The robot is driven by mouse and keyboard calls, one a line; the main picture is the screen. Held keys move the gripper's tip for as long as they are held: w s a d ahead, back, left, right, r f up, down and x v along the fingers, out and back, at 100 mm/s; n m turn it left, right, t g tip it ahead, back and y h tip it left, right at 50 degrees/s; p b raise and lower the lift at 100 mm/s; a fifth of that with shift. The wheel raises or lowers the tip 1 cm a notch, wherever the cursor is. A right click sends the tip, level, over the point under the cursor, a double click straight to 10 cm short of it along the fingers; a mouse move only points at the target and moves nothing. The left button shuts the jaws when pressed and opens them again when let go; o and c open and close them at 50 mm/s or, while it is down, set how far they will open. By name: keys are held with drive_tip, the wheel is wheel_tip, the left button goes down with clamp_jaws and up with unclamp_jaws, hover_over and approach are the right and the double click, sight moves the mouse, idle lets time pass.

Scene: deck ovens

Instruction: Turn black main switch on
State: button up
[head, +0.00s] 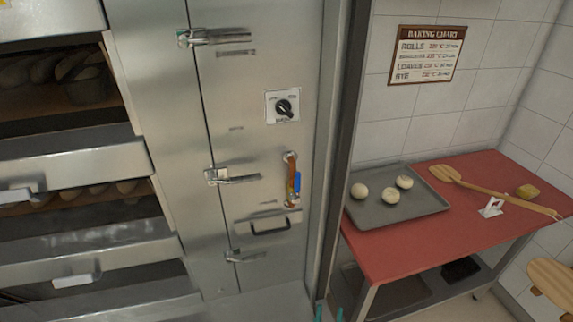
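The black main switch (284,107) is a round rotary knob on a pale square plate (270,105). It sits on the upper part of the tall steel panel in the middle of the head view. The marks around the knob are too small to read, so I cannot tell its position for certain. Nothing covers the switch. My gripper is not identifiable in this view; only two small teal tips (319,311) show at the bottom edge, and I cannot tell what they are.
Below the switch are a pipe with a blue lever (297,182) and a black handle (270,225). Latches (215,37) stick out at left. Deck ovens with loaves (62,66) stand far left. A red table (420,240) at right holds a dough tray (425,204) and a wooden peel (490,190).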

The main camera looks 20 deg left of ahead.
drive_tip(key=w+a+r+n+y, duration=0.2)
drive_tip(key=w+r, duration=0.5)
drive_tip(key=n+g+y, duration=0.2)
drive_tip(key=n+y, duration=0.4)
drive_tip(key=n, duration=0.6)
approach(285, 111)
drive_tip(key=x, duration=0.8)
drive_tip(key=shift+f, duration=0.1)
drive_tip(key=shift+d, duration=0.1)
clamp_jaws()
